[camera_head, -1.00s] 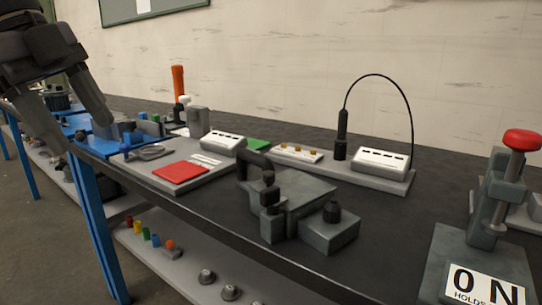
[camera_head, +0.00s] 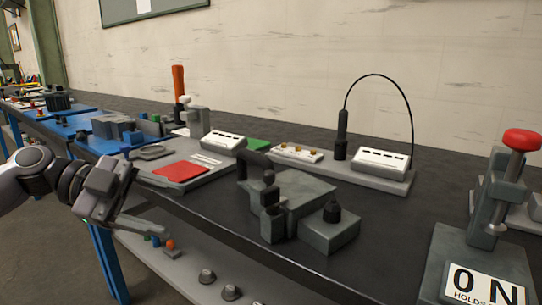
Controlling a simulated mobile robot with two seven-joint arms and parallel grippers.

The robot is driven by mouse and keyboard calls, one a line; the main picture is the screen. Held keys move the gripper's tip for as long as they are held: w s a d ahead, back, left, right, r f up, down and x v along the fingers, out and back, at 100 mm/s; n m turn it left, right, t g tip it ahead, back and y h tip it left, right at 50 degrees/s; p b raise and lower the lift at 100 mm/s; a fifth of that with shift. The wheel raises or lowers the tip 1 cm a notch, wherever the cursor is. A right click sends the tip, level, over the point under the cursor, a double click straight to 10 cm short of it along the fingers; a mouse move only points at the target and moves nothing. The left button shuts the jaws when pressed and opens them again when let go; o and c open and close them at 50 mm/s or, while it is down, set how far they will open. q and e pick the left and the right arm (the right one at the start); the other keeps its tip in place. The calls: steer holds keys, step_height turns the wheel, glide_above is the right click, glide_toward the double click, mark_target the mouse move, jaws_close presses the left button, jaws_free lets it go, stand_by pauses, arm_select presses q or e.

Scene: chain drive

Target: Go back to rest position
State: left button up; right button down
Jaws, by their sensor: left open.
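My left gripper (camera_head: 143,206) is at the left of the head view, with its arm coming in from the left edge. It is open, with nothing seen between its fingers. It hangs in front of the near edge of the dark workbench (camera_head: 230,215), close to the grey board with the red pad (camera_head: 181,171). I cannot tell whether it touches the bench. My right gripper is not in view.
A grey clamp-like fixture (camera_head: 298,192) stands mid-bench. A lever stand with a red knob (camera_head: 522,139) is at right. A black cable arches above a grey control base (camera_head: 380,160). Blue trays (camera_head: 100,143) lie at left. A lower shelf (camera_head: 180,272) holds small parts.

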arm_select(q)
steer(key=s+a+f+n+t+y, duration=0.1)
steer(key=a+f+n+t+y, duration=0.15)
steer(key=f+n+t, duration=0.6)
steer(key=a+f+n+t+y, duration=0.1)
steer(key=a+f+n+t, duration=0.25)
steer(key=f, duration=1.05)
steer(key=s+a+f+n+g+y, duration=0.1)
steer(key=s+a+f+y, duration=0.2)
steer(key=s+f, duration=0.3)
steer(key=s+a+f+g+y, duration=0.2)
steer(key=s+a+f+y, duration=0.1)
steer(key=s+f, duration=0.2)
steer(key=s+a+f+n+g+y, duration=0.1)
steer(key=s+a+f+y, duration=0.2)
steer(key=s+f, duration=0.3)
steer(key=d+r+n+t+h, duration=0.1)
steer(key=d+n+t, duration=0.1)
steer(key=d+n, duration=1)
step_height(320, 180, up, 15)
steer(key=m+p, duration=0.3)
steer(key=p, duration=1.7)
steer(key=shift+s+a, duration=0.15)
steer(key=shift+s, duration=0.3)
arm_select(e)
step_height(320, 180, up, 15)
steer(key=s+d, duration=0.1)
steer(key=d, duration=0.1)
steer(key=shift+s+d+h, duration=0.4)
